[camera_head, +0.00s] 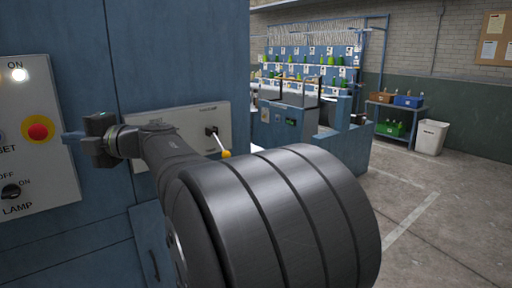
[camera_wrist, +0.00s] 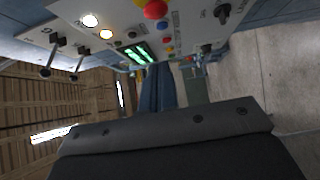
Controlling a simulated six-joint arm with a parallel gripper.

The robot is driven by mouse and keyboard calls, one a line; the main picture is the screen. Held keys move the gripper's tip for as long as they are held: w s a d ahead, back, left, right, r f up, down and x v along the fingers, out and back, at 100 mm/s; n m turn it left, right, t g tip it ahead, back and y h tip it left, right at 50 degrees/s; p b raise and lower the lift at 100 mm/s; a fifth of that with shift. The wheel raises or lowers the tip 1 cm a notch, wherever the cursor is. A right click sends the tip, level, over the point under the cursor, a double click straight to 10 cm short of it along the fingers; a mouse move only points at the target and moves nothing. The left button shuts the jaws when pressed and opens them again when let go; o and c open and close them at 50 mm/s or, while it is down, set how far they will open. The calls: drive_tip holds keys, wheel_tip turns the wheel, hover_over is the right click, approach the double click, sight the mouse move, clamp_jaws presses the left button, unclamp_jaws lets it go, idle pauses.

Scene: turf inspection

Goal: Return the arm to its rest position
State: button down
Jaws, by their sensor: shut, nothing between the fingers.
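In the head view my dark grey arm reaches from the lower middle to the upper left. My gripper (camera_head: 70,136) points left with its blue fingers together and nothing between them. Its tip is in front of the blue cabinet, close to the control panel (camera_head: 50,185) at the right of the red button (camera_head: 38,129). I cannot tell whether it touches. In the wrist view the two blue fingers of my gripper (camera_wrist: 158,68) lie side by side beyond a dark grey bar. The panel spans the top of that view.
A lit white lamp (camera_head: 18,74) and a lamp knob (camera_head: 11,191) are on the panel. A yellow-tipped lever (camera_head: 218,140) sticks out behind my arm. Workbenches, a shelf with bins (camera_head: 400,115) and a white bin (camera_head: 431,137) stand far right. Floor there is clear.

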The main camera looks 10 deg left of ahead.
approach(44, 137)
drive_tip(key=s+a+r, duration=0.1)
drive_tip(key=s+a, duration=0.3)
drive_tip(key=a, duration=0.1)
drive_tip(key=s+d, duration=0.2)
drive_tip(key=d, duration=1)
drive_tip(key=s+a+f+m+t+y, duration=0.1)
drive_tip(key=s+a+f+m+y, duration=0.15)
drive_tip(key=a, duration=0.35)
drive_tip(key=s+a+f+m+t+y, duration=0.1)
drive_tip(key=s+a+m+y, duration=0.15)
drive_tip(key=a+m, duration=0.2)
drive_tip(key=s+a+f+m+t+h, duration=0.1)
drive_tip(key=a+f+m+t+h, duration=0.2)
drive_tip(key=f, duration=0.9)
drive_tip(key=shift+a+f+m+t+h, duration=0.3)
drive_tip(key=shift+a+m+t, duration=1.2)
drive_tip(key=shift+m+t, duration=1.6)
drive_tip(key=shift+s, duration=0.1)
